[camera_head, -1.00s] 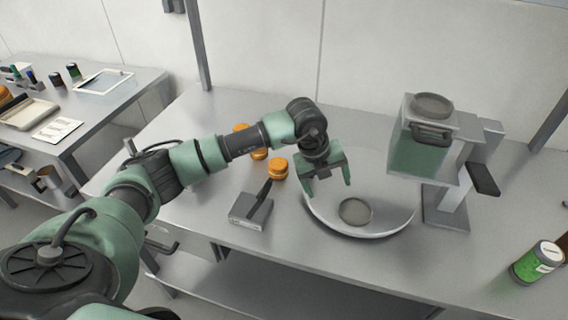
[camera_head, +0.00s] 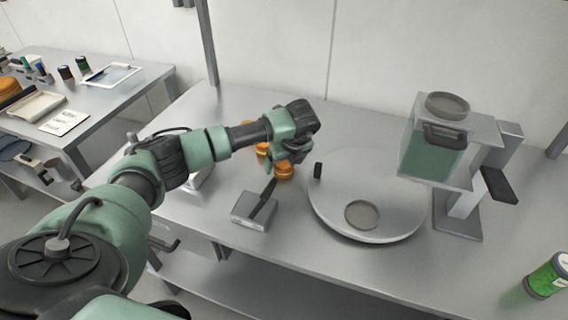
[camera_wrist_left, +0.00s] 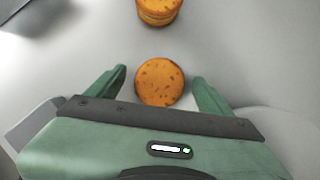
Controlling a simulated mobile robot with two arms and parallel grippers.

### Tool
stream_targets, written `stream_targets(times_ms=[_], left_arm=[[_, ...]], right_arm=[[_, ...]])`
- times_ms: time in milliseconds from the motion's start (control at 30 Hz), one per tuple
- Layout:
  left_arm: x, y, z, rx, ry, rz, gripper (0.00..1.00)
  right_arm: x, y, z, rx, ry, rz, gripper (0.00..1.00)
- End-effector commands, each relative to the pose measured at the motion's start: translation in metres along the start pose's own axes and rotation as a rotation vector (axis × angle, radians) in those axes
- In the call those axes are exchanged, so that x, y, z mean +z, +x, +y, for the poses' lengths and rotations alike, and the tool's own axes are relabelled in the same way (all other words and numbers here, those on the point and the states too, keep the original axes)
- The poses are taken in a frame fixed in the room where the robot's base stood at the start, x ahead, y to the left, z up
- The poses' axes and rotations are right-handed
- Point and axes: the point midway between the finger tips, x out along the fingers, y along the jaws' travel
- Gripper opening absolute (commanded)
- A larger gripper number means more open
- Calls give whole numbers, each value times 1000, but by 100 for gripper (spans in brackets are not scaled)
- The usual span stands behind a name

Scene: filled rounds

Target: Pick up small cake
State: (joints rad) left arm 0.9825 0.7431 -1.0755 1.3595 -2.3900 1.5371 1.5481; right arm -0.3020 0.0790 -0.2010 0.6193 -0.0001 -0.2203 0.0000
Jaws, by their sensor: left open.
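Several small round orange-brown cakes stand in a row on the grey table (camera_head: 300,250). The nearest small cake (camera_head: 285,174) is partly hidden under my left gripper (camera_head: 284,159). Another cake (camera_head: 262,150) shows behind it. In the left wrist view, a speckled cake (camera_wrist_left: 160,82) sits between the two green fingers of my left gripper (camera_wrist_left: 160,74), with gaps on both sides. A second cake (camera_wrist_left: 158,12) lies beyond it at the top edge. My left gripper is open and empty. I cannot tell how far the fingertips are above the table. My right gripper is not in view.
A round white plate (camera_head: 400,225) with a small grey disc (camera_head: 362,214) stands to the right of the cakes. A grey block with a dark handle (camera_head: 252,210) stands in front. A dispenser (camera_head: 435,150) and a green can (camera_head: 548,276) are further right.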

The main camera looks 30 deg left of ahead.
Motion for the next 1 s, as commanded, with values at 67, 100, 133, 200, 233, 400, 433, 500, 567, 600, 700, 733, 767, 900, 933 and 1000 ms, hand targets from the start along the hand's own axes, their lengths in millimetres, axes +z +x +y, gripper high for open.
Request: stream_targets(times_ms=[67, 100, 133, 200, 233, 400, 433, 500, 567, 600, 700, 733, 767, 900, 933, 1000], left_arm=[[-1, 7, 0, 2, 1, 1, 81], [-1, 10, 0, 1, 2, 1, 81], [-1, 11, 0, 1, 2, 1, 81], [-1, 12, 0, 0, 2, 1, 81], [-1, 12, 0, 0, 2, 0, 81], [-1, 12, 0, 0, 2, 0, 62], [-1, 12, 0, 0, 2, 0, 53], [-1, 12, 0, 0, 2, 0, 37], [-1, 12, 0, -1, 2, 0, 38], [0, 11, 0, -1, 1, 0, 38], [0, 11, 0, -1, 1, 0, 38], [0, 11, 0, -1, 1, 0, 38], [0, 11, 0, -1, 1, 0, 38], [1, 8, -1, -2, 1, -1, 38], [2, 7, -1, -3, 1, -1, 38], [4, 2, -1, -3, 1, -1, 38]], right_arm=[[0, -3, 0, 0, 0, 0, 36], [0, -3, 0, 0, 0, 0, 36], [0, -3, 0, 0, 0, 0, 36], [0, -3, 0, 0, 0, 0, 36], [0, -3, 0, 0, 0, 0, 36], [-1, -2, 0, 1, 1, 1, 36], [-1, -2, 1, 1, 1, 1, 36], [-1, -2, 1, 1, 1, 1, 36], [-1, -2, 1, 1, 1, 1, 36], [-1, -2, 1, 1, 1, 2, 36], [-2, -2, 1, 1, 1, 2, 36], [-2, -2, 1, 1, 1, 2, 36], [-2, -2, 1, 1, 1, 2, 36], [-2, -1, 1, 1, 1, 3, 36], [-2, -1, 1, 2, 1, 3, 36], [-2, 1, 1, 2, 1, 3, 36]])
